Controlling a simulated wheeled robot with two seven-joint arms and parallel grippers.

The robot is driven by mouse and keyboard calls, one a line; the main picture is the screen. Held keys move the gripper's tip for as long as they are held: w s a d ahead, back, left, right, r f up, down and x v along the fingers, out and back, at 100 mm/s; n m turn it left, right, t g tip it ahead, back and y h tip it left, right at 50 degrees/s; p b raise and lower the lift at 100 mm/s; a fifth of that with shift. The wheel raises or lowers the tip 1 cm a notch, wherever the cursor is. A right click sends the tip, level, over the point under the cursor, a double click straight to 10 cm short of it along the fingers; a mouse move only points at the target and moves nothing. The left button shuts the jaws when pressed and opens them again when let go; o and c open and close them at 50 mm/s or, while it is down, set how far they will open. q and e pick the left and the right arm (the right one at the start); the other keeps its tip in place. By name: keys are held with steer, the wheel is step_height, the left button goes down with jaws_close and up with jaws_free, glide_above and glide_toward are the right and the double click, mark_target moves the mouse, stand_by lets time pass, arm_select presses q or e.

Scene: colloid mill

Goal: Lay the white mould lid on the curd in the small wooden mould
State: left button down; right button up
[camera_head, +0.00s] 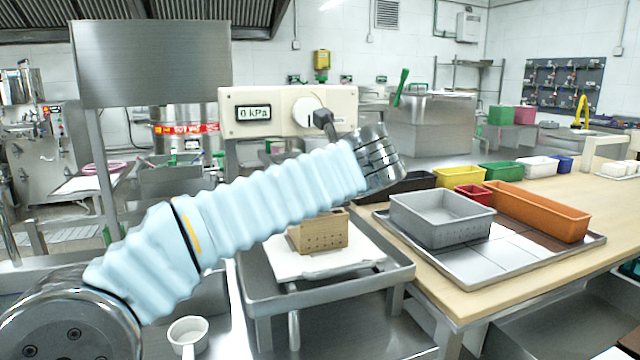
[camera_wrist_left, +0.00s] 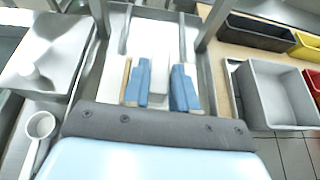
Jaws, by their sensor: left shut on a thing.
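The small wooden mould (camera_head: 320,232) stands on a white board on the metal stand, below my left forearm. Its upper part and the curd in it are hidden by my sleeve. My left gripper (camera_wrist_left: 160,92) shows in the left wrist view with its two blue fingers shut on a narrow white piece (camera_wrist_left: 161,78), which looks like the white mould lid. Tan edges beside the fingers may be the mould's wood; I cannot tell whether the lid touches it. In the head view the fingers are hidden. My right gripper is not in view.
A press panel (camera_head: 290,112) reading 0 kPa stands behind the mould. A grey tub (camera_head: 440,218) rests on the metal tray (camera_head: 570,247) at right, near an orange tub (camera_head: 537,210). A white ladle (camera_head: 188,332) lies at lower left.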

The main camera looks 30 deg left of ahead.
arm_select(q)
steer(key=shift+f, duration=0.7)
stand_by(1.1)
steer(key=shift+c, duration=1.7)
jaws_free()
step_height(320, 180, up, 3)
steer(key=p, duration=0.3)
steer(key=shift+r+p, duration=0.55)
steer(key=shift+r, duration=1.45)
